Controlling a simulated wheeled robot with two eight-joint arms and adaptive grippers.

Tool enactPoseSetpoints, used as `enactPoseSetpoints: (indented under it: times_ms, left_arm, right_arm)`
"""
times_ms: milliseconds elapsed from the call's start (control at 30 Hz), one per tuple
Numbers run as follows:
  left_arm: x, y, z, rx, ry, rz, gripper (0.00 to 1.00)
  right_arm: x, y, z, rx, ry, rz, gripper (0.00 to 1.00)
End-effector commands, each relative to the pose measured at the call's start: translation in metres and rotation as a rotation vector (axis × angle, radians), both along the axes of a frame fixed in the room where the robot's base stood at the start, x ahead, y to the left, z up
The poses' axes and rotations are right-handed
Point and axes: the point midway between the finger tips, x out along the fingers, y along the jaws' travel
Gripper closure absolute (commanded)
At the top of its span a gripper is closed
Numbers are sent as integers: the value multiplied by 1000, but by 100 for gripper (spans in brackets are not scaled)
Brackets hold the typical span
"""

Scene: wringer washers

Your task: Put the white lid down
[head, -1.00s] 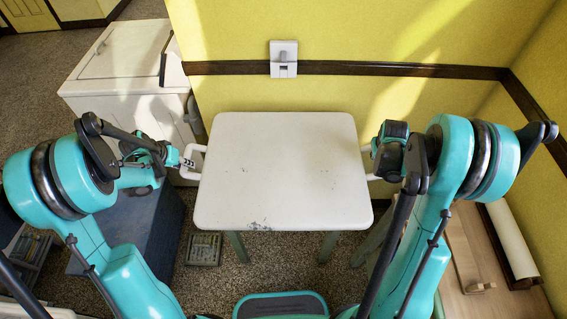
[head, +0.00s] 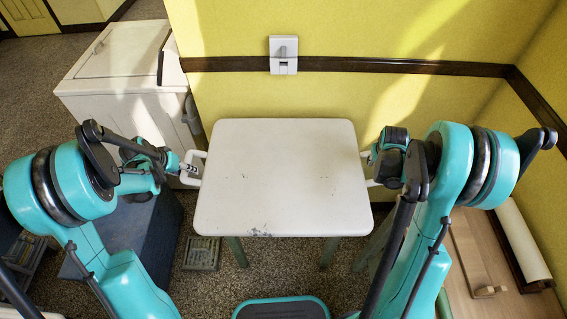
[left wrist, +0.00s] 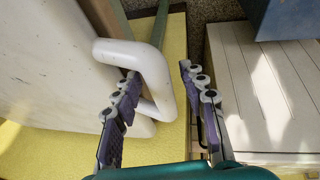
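The white lid (head: 283,180) is a flat rounded rectangle with a chipped front edge, level in the middle of the head view. Green legs (head: 237,252) show below it; its contact with what is beneath is hidden. A white loop handle (head: 196,158) sticks out on its left side. My left gripper (head: 186,171) is at this handle. In the left wrist view, my left gripper (left wrist: 158,73) is open, with one finger inside the handle loop (left wrist: 163,88) and the other outside, apart from it. My right gripper (head: 372,157) is at the right handle; its fingers are mostly hidden.
A white cabinet-like machine (head: 120,65) stands at the back left, beside a dark blue box (head: 150,235). A yellow wall (head: 330,100) is close behind and to the right. A wooden surface with a white roller (head: 522,238) is at the right.

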Motion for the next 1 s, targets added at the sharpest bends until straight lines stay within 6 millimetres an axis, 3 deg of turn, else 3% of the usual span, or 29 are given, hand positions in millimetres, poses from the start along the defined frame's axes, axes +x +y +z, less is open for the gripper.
enactPoseSetpoints:
  times_ms: [333,700,1000]
  left_arm:
    - [-4,2,10,0,0,0,58]
    - [-33,18,79,-1,0,2,58]
    - [-44,24,108,0,0,0,58]
  right_arm:
    - [0,0,0,1,0,0,58]
    - [0,0,0,1,0,0,58]
    - [-1,1,2,1,0,0,58]
